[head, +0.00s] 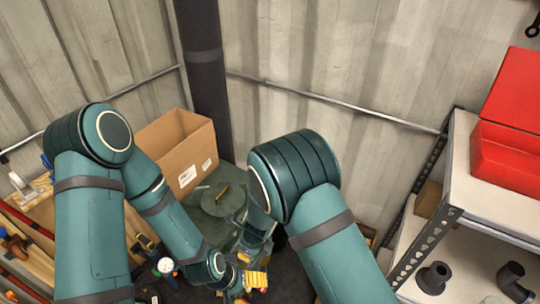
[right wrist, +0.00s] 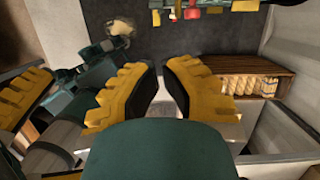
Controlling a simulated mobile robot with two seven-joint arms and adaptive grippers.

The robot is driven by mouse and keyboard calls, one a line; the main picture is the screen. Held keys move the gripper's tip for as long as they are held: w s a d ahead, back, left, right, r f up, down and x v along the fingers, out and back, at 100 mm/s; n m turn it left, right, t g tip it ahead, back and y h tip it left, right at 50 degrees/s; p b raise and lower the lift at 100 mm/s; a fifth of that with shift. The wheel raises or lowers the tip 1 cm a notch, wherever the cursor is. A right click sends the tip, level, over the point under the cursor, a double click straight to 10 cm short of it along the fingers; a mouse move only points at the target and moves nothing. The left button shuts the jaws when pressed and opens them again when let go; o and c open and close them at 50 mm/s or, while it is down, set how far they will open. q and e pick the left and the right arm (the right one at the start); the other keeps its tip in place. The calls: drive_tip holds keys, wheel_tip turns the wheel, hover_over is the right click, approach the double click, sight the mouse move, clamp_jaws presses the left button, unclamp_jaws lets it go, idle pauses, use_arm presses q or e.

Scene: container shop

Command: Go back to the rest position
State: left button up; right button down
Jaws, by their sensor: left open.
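My left gripper (head: 252,281) has yellow fingers and shows small at the bottom middle of the head view, low over the dark floor. It is open, and I see nothing held in it. My left arm bends down to it from the left. My right arm comes in at the bottom right of the head view, its elbow raised in the middle; its hand is mostly hidden there. In the right wrist view, the right gripper's (right wrist: 160,78) two yellow fingers with black pads lean toward each other. Their far ends are close, and I see no object between them.
A cardboard box (head: 180,148) stands in the corner behind the arms. A metal shelf (head: 492,192) with a red open case (head: 507,150) and dark pipe fittings (head: 434,277) is on the right. A tool-laden wooden bench (head: 37,250) is at left. Corrugated walls close the back.

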drive_tip(key=s+d+f+n+b, duration=0.2)
drive_tip(key=s+d+n, duration=0.1)
drive_tip(key=d+n, duration=0.3)
drive_tip(key=s+d+f+n+y+b, duration=0.1)
drive_tip(key=s+d+f+n+b, duration=0.2)
drive_tip(key=d+n, duration=0.4)
drive_tip(key=s+d+f+n+t+b, duration=0.1)
drive_tip(key=s+d+f+n+b, duration=0.1)
drive_tip(key=s+d+n, duration=0.3)
drive_tip(key=d+n, duration=0.2)
drive_tip(key=d, duration=0.1)
drive_tip(key=shift+f, duration=0.25)
drive_tip(key=shift+s, duration=0.1)
